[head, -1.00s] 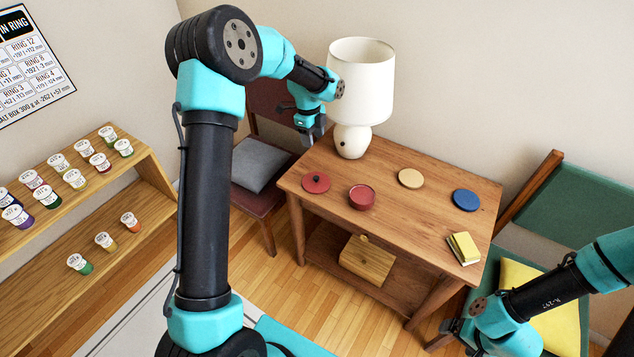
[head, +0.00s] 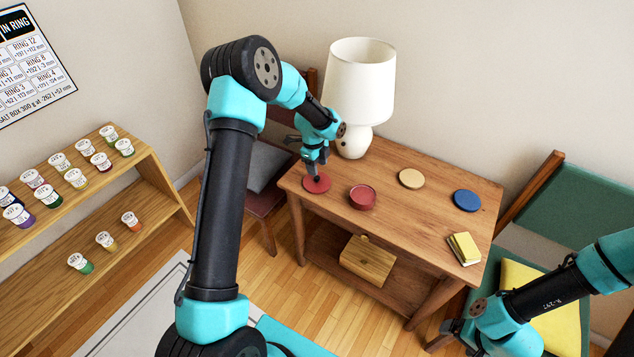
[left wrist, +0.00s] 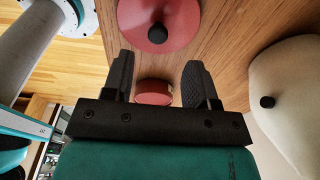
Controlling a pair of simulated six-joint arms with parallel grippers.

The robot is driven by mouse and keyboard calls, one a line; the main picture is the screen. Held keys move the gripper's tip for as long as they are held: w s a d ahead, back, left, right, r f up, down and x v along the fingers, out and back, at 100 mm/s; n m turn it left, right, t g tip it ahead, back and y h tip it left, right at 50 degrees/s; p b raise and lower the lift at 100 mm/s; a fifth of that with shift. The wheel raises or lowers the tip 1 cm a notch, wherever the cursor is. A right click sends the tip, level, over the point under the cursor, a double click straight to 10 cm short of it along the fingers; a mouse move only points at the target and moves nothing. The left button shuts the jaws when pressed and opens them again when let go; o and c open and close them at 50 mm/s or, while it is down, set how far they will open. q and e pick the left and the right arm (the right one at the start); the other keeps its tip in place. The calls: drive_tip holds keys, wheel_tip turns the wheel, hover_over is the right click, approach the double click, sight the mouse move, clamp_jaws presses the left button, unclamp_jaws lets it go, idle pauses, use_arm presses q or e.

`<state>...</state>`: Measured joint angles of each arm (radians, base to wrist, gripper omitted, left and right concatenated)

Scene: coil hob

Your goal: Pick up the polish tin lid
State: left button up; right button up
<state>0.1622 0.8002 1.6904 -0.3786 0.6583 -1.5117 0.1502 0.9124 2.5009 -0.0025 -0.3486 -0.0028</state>
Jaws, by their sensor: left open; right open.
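The polish tin lid is a flat red disc (head: 316,184) with a small dark knob, lying near the left front corner of the wooden table. It also shows at the top of the left wrist view (left wrist: 178,12). The open red tin (head: 362,198) stands to its right, apart from it. The tin appears between the fingers in the left wrist view (left wrist: 153,88). My left gripper (head: 318,177) is open and empty, just above the lid and pointing down near its knob; contact cannot be made out. My right gripper (head: 453,328) is open and partly in view at the lower right, away from the table.
A white lamp (head: 358,85) stands close behind my left gripper. A tan disc (head: 411,178), a blue disc (head: 467,200) and a yellow book (head: 464,247) lie further right on the wooden table (head: 415,225). A grey-cushioned chair (head: 262,165) is left of the table.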

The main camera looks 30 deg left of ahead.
sight(317, 180)
use_arm(q)
drive_tip(key=shift+f, duration=0.1)
drive_tip(key=shift+s+f, duration=0.15)
drive_tip(key=shift+f, duration=2.4)
drive_tip(key=shift+c, duration=0.3)
drive_tip(key=c, duration=0.9)
